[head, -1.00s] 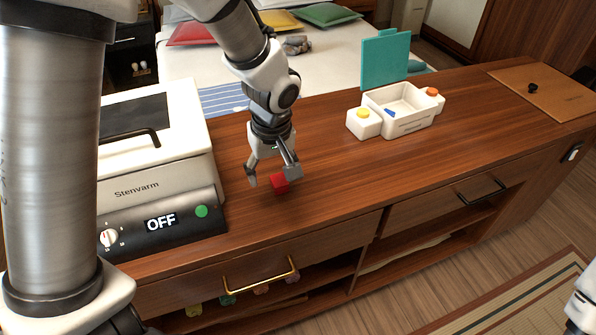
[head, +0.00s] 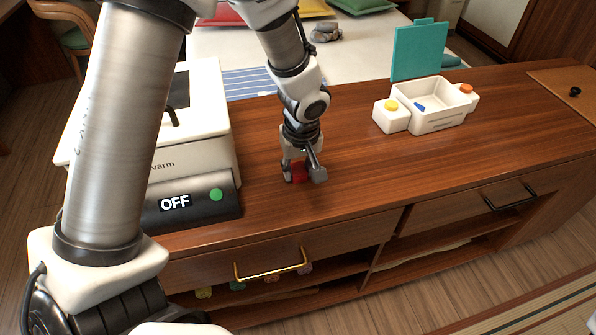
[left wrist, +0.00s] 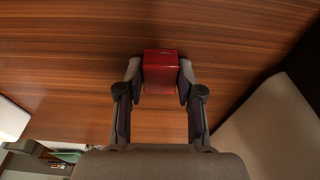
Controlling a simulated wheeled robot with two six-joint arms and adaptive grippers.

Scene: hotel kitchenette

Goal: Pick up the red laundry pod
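The red laundry pod (head: 299,172) is a small red block at the wooden counter, right of the white Stenvarm appliance. My left gripper (head: 303,175) points down at it, with one finger on each side. In the left wrist view the pod (left wrist: 161,72) fills the space between the fingertips of my left gripper (left wrist: 160,82), which look closed against its sides. I cannot tell whether the pod is clear of the counter. My right gripper is not in view.
The white appliance (head: 205,130) with an OFF display stands close on the left. A white caddy (head: 440,122) with yellow- and orange-capped containers and a teal board (head: 419,50) stand to the right. Between them the counter (head: 358,140) is clear. A drawer with a gold handle (head: 272,275) is below.

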